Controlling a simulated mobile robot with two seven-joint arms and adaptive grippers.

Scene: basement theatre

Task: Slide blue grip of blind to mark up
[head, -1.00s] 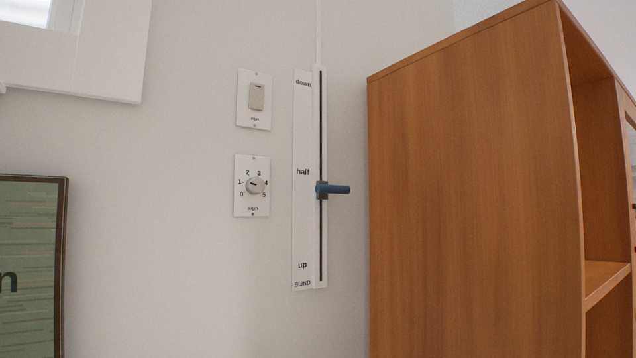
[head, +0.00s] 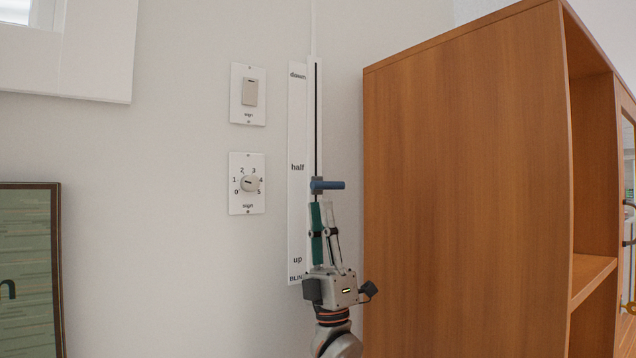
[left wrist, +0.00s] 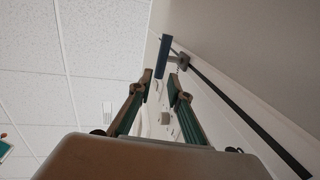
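The blue grip (head: 332,185) sticks out to the right from the vertical slotted track (head: 318,110) of the blind on the wall. It sits a little below the "half" mark on the white label strip (head: 297,130). "Down" is at the top of the strip and the "up" mark (head: 297,260) is near the bottom. My left gripper (head: 321,204) points upward just below the grip, in front of the track. In the left wrist view its fingertips (left wrist: 160,77) are apart with nothing between them, and the blue grip (left wrist: 164,57) lies beyond them. My right gripper is not in view.
A wooden cabinet (head: 465,190) stands close to the right of the track. A switch plate (head: 248,94) and a dial plate (head: 247,184) are on the wall to the left. A framed picture (head: 28,270) is at the lower left.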

